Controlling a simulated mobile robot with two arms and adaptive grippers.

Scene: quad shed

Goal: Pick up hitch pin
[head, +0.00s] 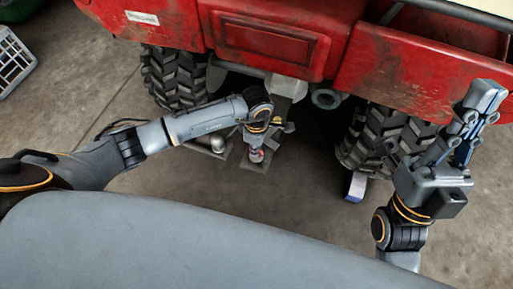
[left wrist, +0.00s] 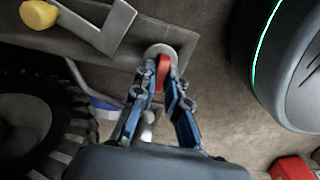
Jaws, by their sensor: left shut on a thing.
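The hitch pin shows as a red, flat-edged handle (left wrist: 162,70) between the fingertips of my left gripper (left wrist: 160,90) in the left wrist view. My left gripper is shut on it. Just beyond it is a round, pale metal piece on a grey plate; whether the pin is still seated there, I cannot tell. In the head view a red part (head: 256,156) shows just below my left wrist, behind the red vehicle; the fingers there are mostly hidden. My right gripper (head: 476,110) is raised at the right, empty, seen side-on.
The red quad (head: 270,45) stands across the top, with knobbly tyres (head: 172,77) on both sides. In the left wrist view, a bent metal lever with a yellow knob (left wrist: 38,14) is at the upper left. A grey crate (head: 12,62) stands far left. Concrete floor is open at the lower right.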

